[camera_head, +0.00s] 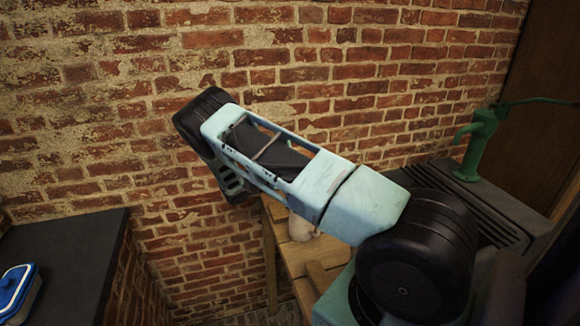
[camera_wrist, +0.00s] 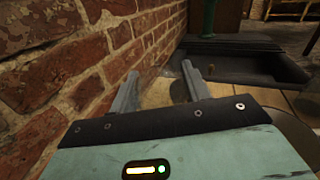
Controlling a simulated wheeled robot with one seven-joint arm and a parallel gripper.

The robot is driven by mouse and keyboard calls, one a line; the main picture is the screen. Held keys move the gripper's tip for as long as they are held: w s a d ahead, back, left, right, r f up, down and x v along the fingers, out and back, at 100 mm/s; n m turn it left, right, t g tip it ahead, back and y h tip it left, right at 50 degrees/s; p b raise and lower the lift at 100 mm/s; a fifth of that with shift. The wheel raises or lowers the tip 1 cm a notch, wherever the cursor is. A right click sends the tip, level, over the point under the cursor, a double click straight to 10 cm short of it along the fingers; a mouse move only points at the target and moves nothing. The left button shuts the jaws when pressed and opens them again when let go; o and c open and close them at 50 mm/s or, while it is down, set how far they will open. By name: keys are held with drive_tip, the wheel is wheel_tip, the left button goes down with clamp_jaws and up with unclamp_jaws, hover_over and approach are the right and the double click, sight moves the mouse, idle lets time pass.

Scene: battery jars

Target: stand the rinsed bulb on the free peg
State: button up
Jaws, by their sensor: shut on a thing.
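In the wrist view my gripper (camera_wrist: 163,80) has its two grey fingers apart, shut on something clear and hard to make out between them. It looks like the glass bulb (camera_wrist: 158,84), seen only as a faint pale shape. A small brown upright stub (camera_wrist: 186,68) shows just beyond the right finger; I cannot tell whether it is the free peg. In the head view my arm hides the gripper and the bulb.
A brick wall (camera_wrist: 60,60) runs close along the left in the wrist view. A dark basin (camera_wrist: 245,68) lies ahead, with a green pump (camera_head: 482,140) at its back. A wooden table (camera_head: 270,262) bears a beige object (camera_head: 300,228). A dark counter (camera_head: 62,262) holds a blue-lidded box (camera_head: 15,288).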

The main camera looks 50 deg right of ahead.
drive_tip(key=shift+f+b, duration=3.2)
drive_tip(key=shift+f, duration=1.05)
drive_tip(key=o, duration=1.2)
drive_tip(key=shift+c, duration=0.2)
drive_tip(key=shift+a, duration=0.1)
drive_tip(key=b+v, duration=0.5)
drive_tip(key=v, duration=1.2)
drive_tip(key=shift+a, duration=0.1)
